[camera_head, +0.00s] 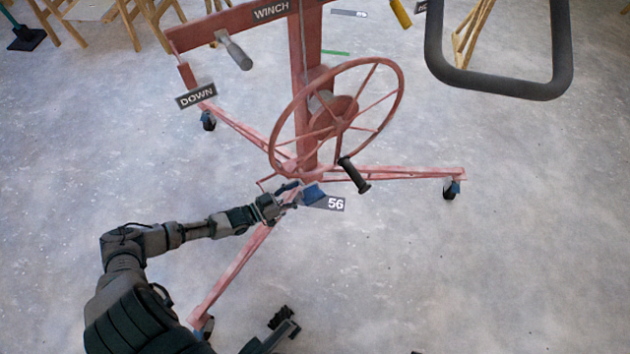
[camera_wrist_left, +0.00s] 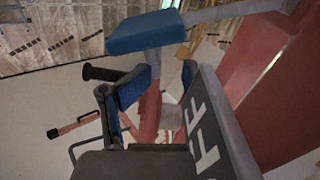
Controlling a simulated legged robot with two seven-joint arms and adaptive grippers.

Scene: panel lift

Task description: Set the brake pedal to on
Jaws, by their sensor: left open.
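The brake pedal (camera_head: 313,193) is a small blue pad low on the red winch stand, beside a dark label (camera_head: 330,204). My left gripper (camera_head: 289,195) is open, just left of the pedal and close to it; I cannot tell whether they touch. In the left wrist view the blue pedal (camera_wrist_left: 146,32) sits on a grey bar beyond the fingers. One blue-padded finger of my left gripper (camera_wrist_left: 133,88) shows there; the other is not clear. The label (camera_wrist_left: 225,125) is close on the right, with partial white letters.
The red winch stand (camera_head: 305,90) has a spoked handwheel (camera_head: 335,118) with a black handle (camera_head: 353,175) above the pedal. Its legs spread on casters (camera_head: 451,189). A dark tubular frame (camera_head: 500,85) is at top right. The grey floor at right is clear.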

